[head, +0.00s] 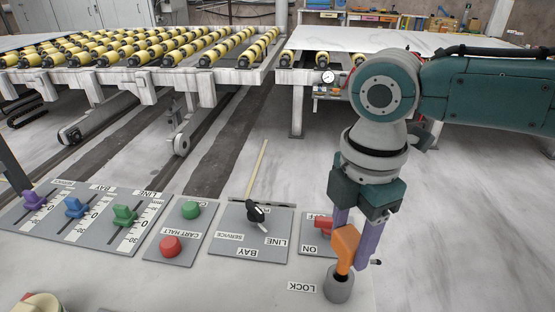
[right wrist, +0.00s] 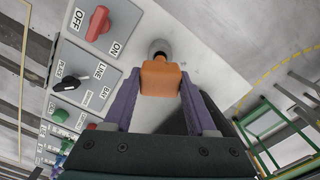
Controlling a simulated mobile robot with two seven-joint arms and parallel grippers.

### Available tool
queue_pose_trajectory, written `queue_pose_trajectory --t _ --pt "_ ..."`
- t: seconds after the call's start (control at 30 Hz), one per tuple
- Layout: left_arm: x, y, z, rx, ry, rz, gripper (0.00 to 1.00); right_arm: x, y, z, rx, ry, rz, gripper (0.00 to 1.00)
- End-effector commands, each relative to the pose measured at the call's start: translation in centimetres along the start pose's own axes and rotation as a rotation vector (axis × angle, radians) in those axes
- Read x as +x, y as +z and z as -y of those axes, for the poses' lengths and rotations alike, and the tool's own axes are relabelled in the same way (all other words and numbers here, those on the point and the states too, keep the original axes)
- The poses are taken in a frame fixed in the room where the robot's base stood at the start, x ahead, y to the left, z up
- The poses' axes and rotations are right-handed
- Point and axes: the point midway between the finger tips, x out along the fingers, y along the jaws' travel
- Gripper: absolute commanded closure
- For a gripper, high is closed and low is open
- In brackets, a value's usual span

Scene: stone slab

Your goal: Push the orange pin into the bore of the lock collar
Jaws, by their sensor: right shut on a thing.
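The orange pin (head: 345,243) is held between the purple fingers of my right gripper (head: 352,250). In the right wrist view the orange pin (right wrist: 160,78) sits between both fingertips of the right gripper (right wrist: 161,82). The lock collar (head: 338,289) is a short grey cylinder on the panel beside the LOCK label (head: 302,287). The pin's lower end is right at the collar's top; I cannot tell how far, if at all, it is in the bore. The lock collar (right wrist: 158,47) is partly hidden behind the pin in the wrist view. My left gripper is not in view.
A red switch (head: 323,225) marked ON stands just behind the collar, close to my right fingers. A black rotary selector (head: 257,212), green and red buttons (head: 171,245) and coloured sliders (head: 124,215) lie to the left. Roller conveyors (head: 140,50) stand behind.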

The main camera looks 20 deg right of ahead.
Motion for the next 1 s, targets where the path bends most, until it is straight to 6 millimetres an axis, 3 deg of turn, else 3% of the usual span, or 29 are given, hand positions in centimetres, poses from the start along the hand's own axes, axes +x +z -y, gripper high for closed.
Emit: queue_pose_trajectory --t 0.37,1.0 --pt "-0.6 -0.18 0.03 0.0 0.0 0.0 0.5 -0.1 0.02 0.02 0.001 0.0 0.0 1.0" --pt "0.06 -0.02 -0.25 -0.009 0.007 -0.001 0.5 0.81 0.01 0.01 0.001 0.0 0.0 1.0"
